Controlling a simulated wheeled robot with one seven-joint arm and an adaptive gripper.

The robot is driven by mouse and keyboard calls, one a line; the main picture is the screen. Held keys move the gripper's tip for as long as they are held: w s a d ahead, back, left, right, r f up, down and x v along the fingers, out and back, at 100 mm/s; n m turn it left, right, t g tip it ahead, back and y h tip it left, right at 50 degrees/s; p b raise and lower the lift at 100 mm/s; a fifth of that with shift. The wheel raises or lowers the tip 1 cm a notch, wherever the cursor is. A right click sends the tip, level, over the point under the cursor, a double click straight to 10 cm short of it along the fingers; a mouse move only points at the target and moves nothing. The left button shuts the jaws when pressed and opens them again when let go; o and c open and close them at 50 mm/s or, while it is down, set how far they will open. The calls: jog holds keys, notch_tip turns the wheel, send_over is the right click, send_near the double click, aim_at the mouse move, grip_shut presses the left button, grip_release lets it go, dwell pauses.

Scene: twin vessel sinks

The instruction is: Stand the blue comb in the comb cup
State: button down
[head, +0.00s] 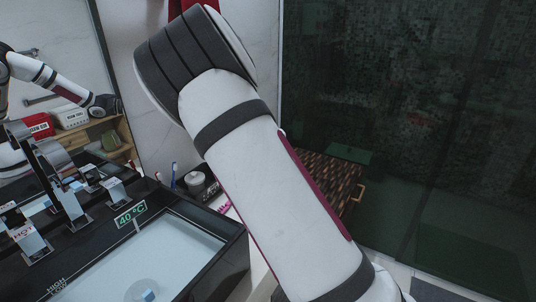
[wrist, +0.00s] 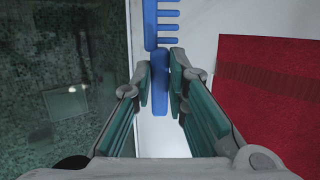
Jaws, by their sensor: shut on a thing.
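The blue comb (wrist: 160,80) is between the fingertips of my gripper (wrist: 160,88) in the wrist view. My gripper is shut on its plain handle end. The toothed part runs away from the gripper to the top edge of the picture, with teeth pointing right, and its far end is cut off. In the head view my arm hides the gripper and the comb. I cannot make out the comb cup for certain. A dark round container (head: 195,181) stands on the counter beside my arm, but I cannot tell whether it is that cup.
A red towel (wrist: 272,95) is at the right in the wrist view. The black-rimmed sink (head: 165,262), its faucet (head: 68,200) and a blue toothbrush (head: 173,174) are left of my arm. A pink item (head: 225,207) is partly hidden by it. Dark glass (head: 430,130) fills the right.

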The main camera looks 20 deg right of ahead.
notch_tip(320, 180, up, 4)
jog(key=w+a+n+t+y, duration=0.1)
jog(key=a+t, duration=0.1)
notch_tip(320, 180, down, 16)
jog(key=b, duration=1.1)
jog(key=shift+r, duration=0.2)
dwell(0.3)
jog(key=c, duration=1.5)
grip_release()
jog(key=v, duration=1.2)
jog(key=shift+d+f, duration=0.15)
jog(key=shift+d, duration=0.05)
